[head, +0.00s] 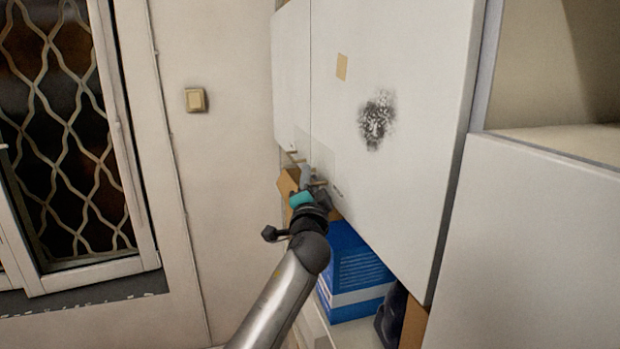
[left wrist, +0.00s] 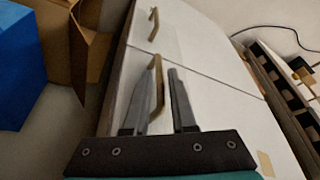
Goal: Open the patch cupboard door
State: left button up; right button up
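The white patch cupboard hangs on the right in the head view, with a wide door (head: 420,90) and a narrower door (head: 291,75) beside it, split by a thin seam. Both look shut. My left gripper (head: 307,178) is at the lower edge near that seam. In the left wrist view, a brass bar handle (left wrist: 157,85) shows between the two spread fingers of my left gripper (left wrist: 160,90). I see a gap beside it, and cannot tell whether a finger touches it. A second handle (left wrist: 153,24) is on the other door, further off. My right gripper is out of view.
A blue box (head: 355,268) and an open cardboard box (head: 288,185) stand below the cupboard. A white panel (head: 530,250) and open shelf are at the right. A wall switch (head: 195,100) and grilled window (head: 65,130) are at left.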

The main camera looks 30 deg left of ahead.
pick_arm(q)
grip_shut()
dwell(1.5)
